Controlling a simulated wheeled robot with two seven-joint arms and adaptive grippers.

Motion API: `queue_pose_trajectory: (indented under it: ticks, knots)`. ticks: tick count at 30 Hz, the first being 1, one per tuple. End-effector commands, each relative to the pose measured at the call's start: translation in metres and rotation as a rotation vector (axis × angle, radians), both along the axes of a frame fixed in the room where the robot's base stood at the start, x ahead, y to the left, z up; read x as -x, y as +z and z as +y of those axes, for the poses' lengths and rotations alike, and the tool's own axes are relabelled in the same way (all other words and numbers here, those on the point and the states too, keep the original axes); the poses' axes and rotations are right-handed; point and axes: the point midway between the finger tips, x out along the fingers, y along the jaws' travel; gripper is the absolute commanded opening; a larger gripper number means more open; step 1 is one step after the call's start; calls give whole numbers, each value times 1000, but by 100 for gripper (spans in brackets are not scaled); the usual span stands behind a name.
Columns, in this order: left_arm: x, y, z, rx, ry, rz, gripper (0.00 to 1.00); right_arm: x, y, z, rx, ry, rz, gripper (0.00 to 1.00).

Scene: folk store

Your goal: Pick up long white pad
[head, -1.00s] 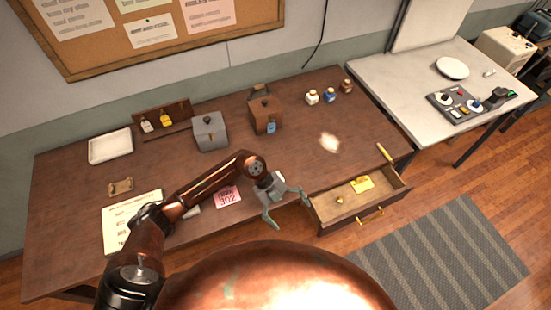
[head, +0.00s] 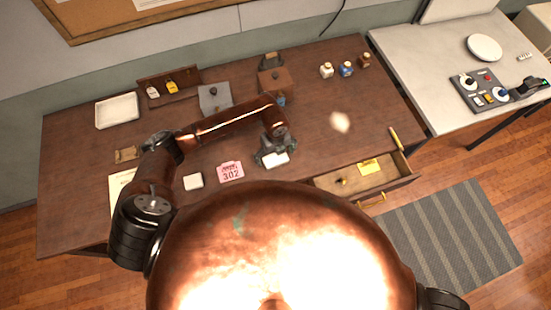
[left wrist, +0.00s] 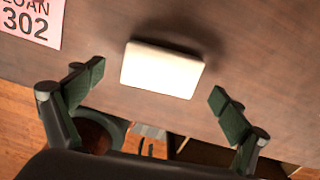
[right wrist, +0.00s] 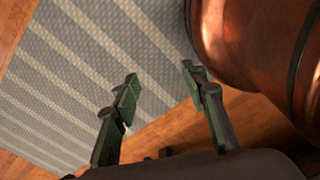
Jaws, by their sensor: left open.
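A white pad (head: 276,159), oblong in shape, lies on the brown desk close to its front edge. It also shows in the left wrist view (left wrist: 162,70), lying flat between and just beyond my fingertips. My left gripper (left wrist: 157,82) is open and empty, with a finger to either side of the pad, apart from it. In the head view my left gripper (head: 274,150) covers part of the pad. A second, squarer white pad (head: 193,181) lies further left on the desk. My right gripper (right wrist: 160,74) is open and empty above the floor mat.
A pink card marked 302 (head: 230,172) lies between the two pads. An open drawer (head: 388,178) juts out at the right, with a yellow note (head: 369,167) inside. A grey box (head: 214,97) and a brown box (head: 274,82) stand behind my left arm.

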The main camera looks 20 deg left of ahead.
Motion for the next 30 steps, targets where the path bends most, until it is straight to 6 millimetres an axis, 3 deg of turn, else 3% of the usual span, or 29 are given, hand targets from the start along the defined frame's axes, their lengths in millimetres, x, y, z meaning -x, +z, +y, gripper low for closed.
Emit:
queue_pose_trajectory:
  ticks: [2, 10, 24, 30]
  knots:
    - [0, -8, 0, -1, 2, 2, 93, -1, 1, 0, 0, 0, -1, 40]
    - [0, -13, 0, 1, 0, 1, 93, -57, 4, 5, -5, 14, -68, 40]
    - [0, -13, 0, 1, 0, 1, 62, -20, 2, 4, -4, 5, -23, 40]
    - [0, -13, 0, 0, 0, 0, 62, -25, 2, 3, -4, 7, -28, 40]
